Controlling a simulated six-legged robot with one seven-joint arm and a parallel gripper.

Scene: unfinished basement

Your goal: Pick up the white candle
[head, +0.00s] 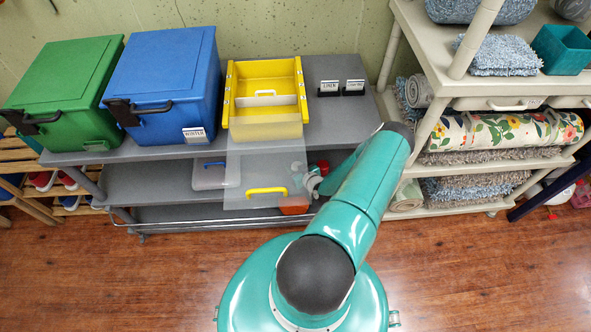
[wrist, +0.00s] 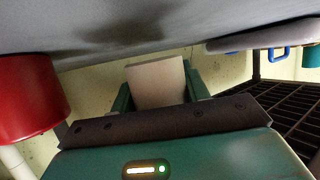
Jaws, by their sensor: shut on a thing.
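The white candle (wrist: 157,84) shows in the wrist view as a pale, off-white block with straight sides. It stands between the two teal fingers of my gripper (wrist: 160,92), which are shut on it. The candle is close below a grey shelf underside (wrist: 190,25). In the head view my arm reaches to the right part of the grey shelf unit, below its top board. My fingertips and the candle cannot be made out there.
A red object (wrist: 28,98) is close on the left in the wrist view. The yellow toolbox (head: 266,127), with a clear lid hanging forward, blue bin (head: 160,75) and green bin (head: 62,85) stand on the top board (head: 345,115). A beige rack (head: 410,25) stands right.

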